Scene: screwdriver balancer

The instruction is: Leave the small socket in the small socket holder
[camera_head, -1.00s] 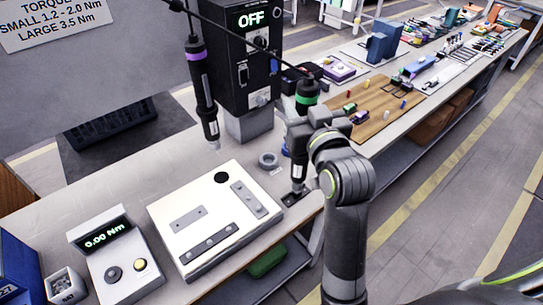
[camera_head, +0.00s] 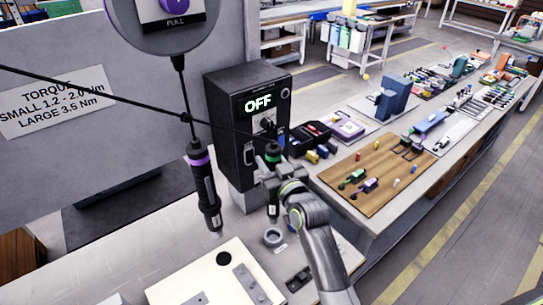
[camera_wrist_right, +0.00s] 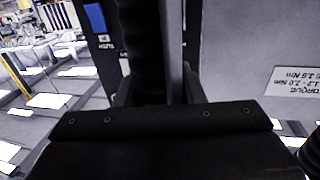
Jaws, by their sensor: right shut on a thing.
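The green-banded screwdriver (camera_head: 273,154) hangs upright on its cable in front of the black controller box. My right gripper (camera_head: 270,180) is shut on it; in the right wrist view the dark screwdriver body (camera_wrist_right: 145,50) stands between the fingers. Its lower end (camera_head: 272,212) is above the bench; I cannot tell whether a small socket is on it. A small dark holder block (camera_head: 298,278) lies on the bench near the front edge, below and right of that end. Its contents are too small to make out. My left gripper is not in view.
A purple-banded screwdriver (camera_head: 205,190) hangs to the left. The controller box (camera_head: 240,110) reads OFF. A grey ring (camera_head: 272,237) and a white fixture plate (camera_head: 200,280) are on the bench. A wooden board (camera_head: 375,185) with small parts lies to the right.

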